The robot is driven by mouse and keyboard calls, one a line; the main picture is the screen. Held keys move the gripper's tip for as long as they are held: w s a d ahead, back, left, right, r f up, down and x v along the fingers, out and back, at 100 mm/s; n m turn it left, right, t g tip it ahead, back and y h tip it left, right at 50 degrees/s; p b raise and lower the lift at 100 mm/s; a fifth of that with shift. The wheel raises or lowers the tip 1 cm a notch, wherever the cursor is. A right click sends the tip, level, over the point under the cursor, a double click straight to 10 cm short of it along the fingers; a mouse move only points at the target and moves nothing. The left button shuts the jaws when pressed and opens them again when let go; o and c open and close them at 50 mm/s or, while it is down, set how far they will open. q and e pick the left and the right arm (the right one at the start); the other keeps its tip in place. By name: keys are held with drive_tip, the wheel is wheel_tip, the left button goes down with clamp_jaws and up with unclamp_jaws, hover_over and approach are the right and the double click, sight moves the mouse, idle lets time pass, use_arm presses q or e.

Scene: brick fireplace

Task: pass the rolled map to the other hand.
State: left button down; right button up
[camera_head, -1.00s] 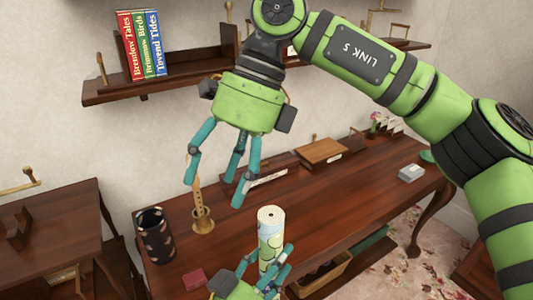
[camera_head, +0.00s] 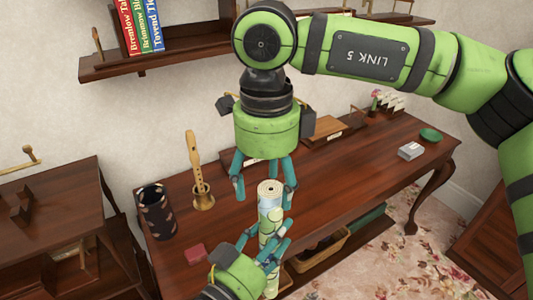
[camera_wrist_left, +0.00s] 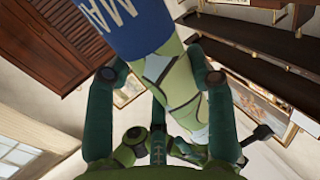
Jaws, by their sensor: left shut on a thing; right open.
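The rolled map (camera_head: 270,198) is a pale green and cream tube, standing roughly upright in front of the desk. My left gripper (camera_head: 264,244) is shut around its middle from below. In the left wrist view the map (camera_wrist_left: 172,85) lies between the fingers of my left gripper (camera_wrist_left: 160,82), with a blue band lettered "MA" towards the top. My right gripper (camera_head: 264,184) is open and points down over the map's upper end. Its fingers stand on either side of the tube. I cannot tell whether they touch it.
The wooden desk (camera_head: 330,185) carries a dark spotted cup (camera_head: 156,212), a recorder (camera_head: 194,160) in a brass stand (camera_head: 203,198), a red block (camera_head: 195,254), a grey box (camera_head: 411,151) and a green dish (camera_head: 430,134). A shelf (camera_head: 180,60) with books hangs behind my right arm.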

drive_tip(key=shift+f, duration=1.25)
drive_tip(key=c, duration=1.2)
use_arm(q)
drive_tip(key=shift+c, duration=1.8)
unclamp_jaws()
use_arm(e)
clamp_jaws()
